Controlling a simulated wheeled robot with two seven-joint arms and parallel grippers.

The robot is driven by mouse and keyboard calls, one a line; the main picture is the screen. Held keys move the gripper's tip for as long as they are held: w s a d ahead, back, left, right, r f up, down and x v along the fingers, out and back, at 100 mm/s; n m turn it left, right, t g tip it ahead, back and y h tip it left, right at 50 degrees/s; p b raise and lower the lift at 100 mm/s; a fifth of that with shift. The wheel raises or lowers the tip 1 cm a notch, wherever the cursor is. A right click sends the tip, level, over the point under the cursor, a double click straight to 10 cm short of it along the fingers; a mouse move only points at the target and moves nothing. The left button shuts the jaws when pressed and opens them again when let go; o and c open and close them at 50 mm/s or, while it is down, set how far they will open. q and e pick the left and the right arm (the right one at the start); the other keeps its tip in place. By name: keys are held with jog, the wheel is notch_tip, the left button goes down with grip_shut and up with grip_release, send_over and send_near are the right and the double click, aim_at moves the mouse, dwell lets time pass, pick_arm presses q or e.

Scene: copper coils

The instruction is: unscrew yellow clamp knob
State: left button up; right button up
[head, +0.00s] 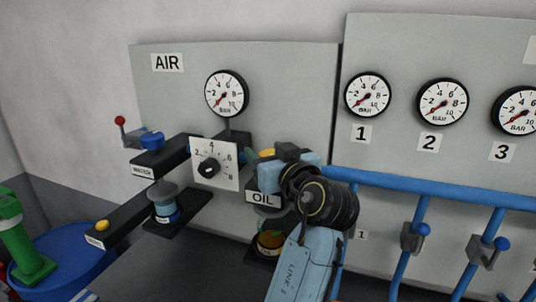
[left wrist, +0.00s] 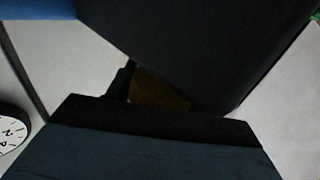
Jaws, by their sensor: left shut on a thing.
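A yellow clamp knob (head: 266,153) shows just above the OIL unit, mostly hidden behind my left gripper (head: 284,154). The gripper is shut on it, with my wrist and arm coming up from below. In the left wrist view a dark yellow-brown patch of the knob (left wrist: 158,92) shows between the dark jaws (left wrist: 165,105), in deep shade. Another yellow knob (head: 102,225) sits on the end of a dark bar at the left. My right gripper is not in view.
The OIL label (head: 263,198) and an amber-filled bowl (head: 271,242) are close beside my arm. A square dial (head: 214,163) and the AIR gauge (head: 227,93) are to the left. Blue pipes (head: 430,187) run at the right. A blue drum (head: 66,262) stands lower left.

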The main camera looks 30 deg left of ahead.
pick_arm(q)
jog(key=o, duration=1)
jog(key=shift+r, duration=0.1)
notch_tip(320, 180, up, 10)
jog(key=p, duration=0.6)
jog(key=shift+p, duration=0.35)
